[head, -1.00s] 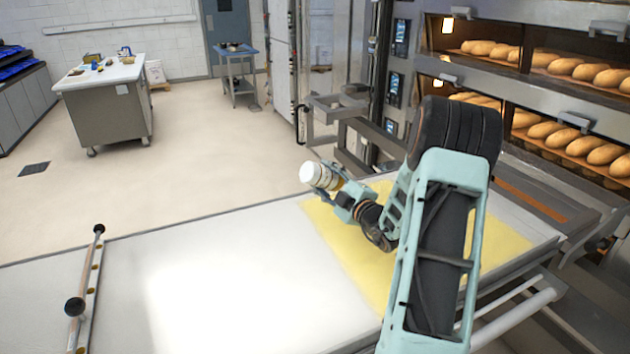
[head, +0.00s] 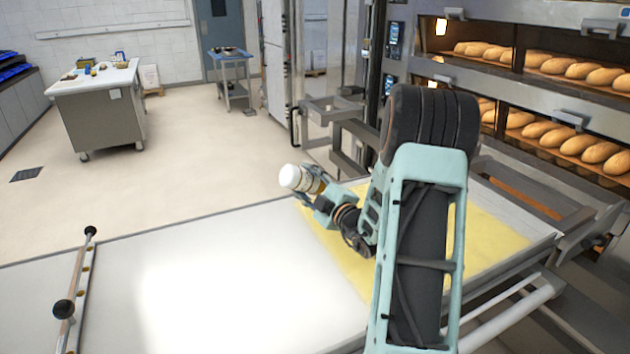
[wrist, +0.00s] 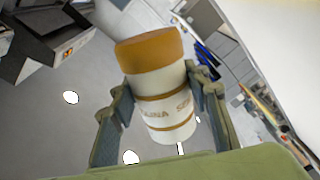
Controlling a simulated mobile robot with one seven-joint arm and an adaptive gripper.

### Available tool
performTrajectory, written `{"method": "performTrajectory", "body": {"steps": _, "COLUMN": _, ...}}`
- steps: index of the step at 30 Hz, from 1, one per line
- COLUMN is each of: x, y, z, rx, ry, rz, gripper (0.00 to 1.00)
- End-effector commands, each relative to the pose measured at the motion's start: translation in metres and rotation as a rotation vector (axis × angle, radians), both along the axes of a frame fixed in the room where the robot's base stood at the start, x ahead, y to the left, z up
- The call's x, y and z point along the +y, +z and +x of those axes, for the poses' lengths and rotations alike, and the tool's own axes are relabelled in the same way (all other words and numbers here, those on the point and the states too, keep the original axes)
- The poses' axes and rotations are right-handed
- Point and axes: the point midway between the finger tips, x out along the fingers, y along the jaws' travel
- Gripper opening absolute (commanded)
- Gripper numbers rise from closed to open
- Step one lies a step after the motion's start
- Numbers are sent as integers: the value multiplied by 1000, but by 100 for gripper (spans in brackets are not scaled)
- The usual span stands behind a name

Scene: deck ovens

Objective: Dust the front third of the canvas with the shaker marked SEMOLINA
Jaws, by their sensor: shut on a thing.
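My gripper (head: 314,195) is shut on the shaker (head: 297,178), a white cylinder with tan bands, held tilted above the canvas. In the wrist view the shaker (wrist: 162,95) sits between both fingers, with part of the word SEMOLINA readable on it and a tan-brown end at the top. The canvas (head: 240,290) is a long whitish sheet. Its end by the ovens is covered in pale yellow (head: 490,236), with a whiter strip beyond. My arm hides part of the yellow area.
Deck ovens with loaves (head: 570,138) stand at the right, behind the canvas end. A bar with dark knobs (head: 77,290) crosses the canvas at the left. A worktable (head: 100,105) and a blue cart (head: 232,72) stand far off, with open floor between.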

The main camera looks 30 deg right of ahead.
Motion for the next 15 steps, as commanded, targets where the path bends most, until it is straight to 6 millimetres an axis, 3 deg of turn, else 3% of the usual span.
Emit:
{"method": "performTrajectory", "body": {"steps": 1, "x": 4, "y": 1, "z": 0, "rx": -3, "ry": -1, "rz": -1, "gripper": 12}}
{"method": "performTrajectory", "body": {"steps": 15, "x": -53, "y": 2, "z": 3, "rx": -2, "ry": -3, "rz": -2, "gripper": 12}}
